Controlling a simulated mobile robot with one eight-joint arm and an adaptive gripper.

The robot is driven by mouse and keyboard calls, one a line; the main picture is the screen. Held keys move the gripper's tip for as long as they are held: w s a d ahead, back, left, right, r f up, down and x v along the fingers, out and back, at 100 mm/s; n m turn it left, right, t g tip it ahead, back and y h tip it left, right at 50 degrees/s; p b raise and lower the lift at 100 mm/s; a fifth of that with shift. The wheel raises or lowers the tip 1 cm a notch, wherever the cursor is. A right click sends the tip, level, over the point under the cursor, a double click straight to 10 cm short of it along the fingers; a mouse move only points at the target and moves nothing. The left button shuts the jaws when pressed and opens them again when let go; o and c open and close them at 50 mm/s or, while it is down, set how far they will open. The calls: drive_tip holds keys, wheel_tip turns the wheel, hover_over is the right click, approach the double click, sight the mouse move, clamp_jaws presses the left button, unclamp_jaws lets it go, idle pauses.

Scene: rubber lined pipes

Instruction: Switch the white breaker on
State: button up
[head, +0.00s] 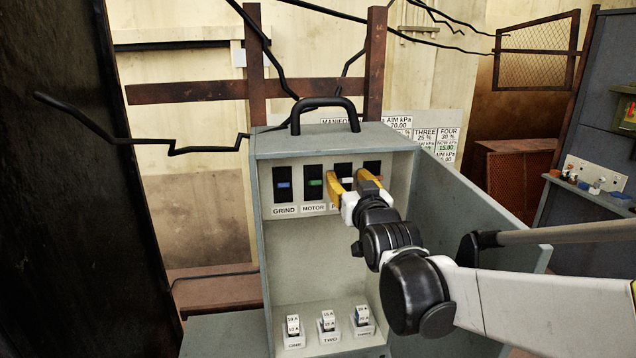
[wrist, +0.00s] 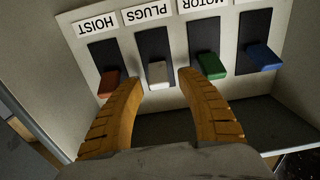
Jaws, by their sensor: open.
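The white breaker (wrist: 158,73) is a small white lever on a black plate, under the upside-down PLUGS label in the wrist view. In the head view a bit of white (head: 346,180) shows between the fingers of my gripper (head: 356,184). In the wrist view my gripper (wrist: 168,82) is open, its two yellow fingers on either side of the white lever. The left fingertip is close to the red lever (wrist: 109,83) and the right one close to the green lever (wrist: 211,64). I cannot tell whether they touch.
A blue lever (wrist: 262,57) is at the row's far right in the wrist view. The grey box (head: 258,210) has a black handle (head: 325,106) and an open door (head: 470,190) at right. Several small labelled blocks, one a fuse block (head: 293,332), stand on its floor.

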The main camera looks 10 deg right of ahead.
drive_tip(key=s, duration=1.1)
drive_tip(key=shift+s, duration=0.4)
drive_tip(key=shift+f, duration=0.15)
